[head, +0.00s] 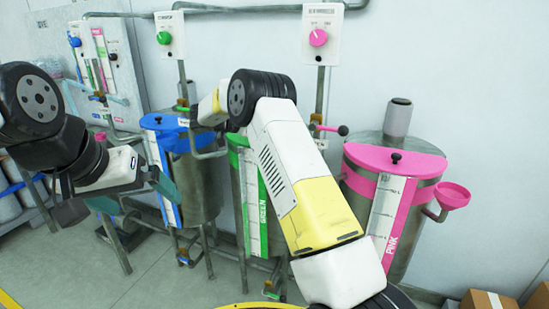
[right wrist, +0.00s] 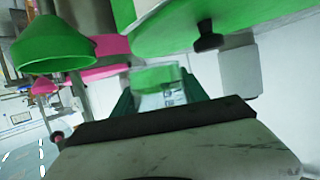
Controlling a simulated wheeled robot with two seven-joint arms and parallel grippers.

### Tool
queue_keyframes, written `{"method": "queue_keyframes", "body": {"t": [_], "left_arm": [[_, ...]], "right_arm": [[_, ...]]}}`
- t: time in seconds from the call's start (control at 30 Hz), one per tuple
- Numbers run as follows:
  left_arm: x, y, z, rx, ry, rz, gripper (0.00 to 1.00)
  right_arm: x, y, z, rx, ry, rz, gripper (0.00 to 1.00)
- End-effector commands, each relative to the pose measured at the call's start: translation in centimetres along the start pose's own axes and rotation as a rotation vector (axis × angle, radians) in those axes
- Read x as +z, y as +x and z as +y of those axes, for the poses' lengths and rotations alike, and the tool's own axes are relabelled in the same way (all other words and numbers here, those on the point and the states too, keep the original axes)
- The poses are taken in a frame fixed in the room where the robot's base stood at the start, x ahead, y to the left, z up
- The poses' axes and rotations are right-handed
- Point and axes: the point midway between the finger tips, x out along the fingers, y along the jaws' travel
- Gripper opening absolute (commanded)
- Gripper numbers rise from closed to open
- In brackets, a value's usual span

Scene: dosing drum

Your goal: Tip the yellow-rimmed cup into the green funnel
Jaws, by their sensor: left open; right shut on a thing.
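The green funnel (right wrist: 52,45) shows at the upper left of the right wrist view, apart from my right gripper (right wrist: 158,88). My right gripper is shut on a pale, cup-like thing with a green band (right wrist: 156,78); no yellow rim shows on it. In the head view my right arm hides that gripper, the held thing and the green funnel. The green drum (head: 250,190), labelled GREEN, stands behind that arm. My left gripper (head: 138,200) is open and empty, in front of the blue drum. I cannot make out the yellow-rimmed cup for certain.
The blue drum (head: 198,170) stands left of the green one. The pink drum (head: 410,215) with its pink funnel (head: 452,196) stands at the right. Control boxes with a green knob (head: 164,38) and a pink knob (head: 318,38) hang on the wall. Cardboard boxes (head: 480,300) lie at lower right.

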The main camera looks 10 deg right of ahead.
Motion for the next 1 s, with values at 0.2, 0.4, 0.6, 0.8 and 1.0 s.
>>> {"method": "queue_keyframes", "body": {"t": [0.2,0.4,0.6,0.8,1.0], "left_arm": [[0.0,0.0,0.0,0.000,0.000,0.000,1.00],[0.0,0.0,0.0,0.000,0.000,0.000,1.00],[0.0,0.0,0.0,0.000,0.000,0.000,1.00],[0.0,0.0,0.0,0.000,0.000,0.000,1.00],[0.0,0.0,0.0,0.000,0.000,0.000,1.00]], "right_arm": [[0.2,0.1,0.5,-0.023,0.062,-0.010,0.10],[0.7,0.4,1.3,-0.059,0.162,-0.025,0.10],[1.4,0.8,2.3,-0.104,0.283,-0.042,0.10],[1.0,0.8,3.3,-0.149,0.407,-0.060,0.10],[0.5,0.8,4.3,-0.194,0.526,-0.077,0.10]]}}
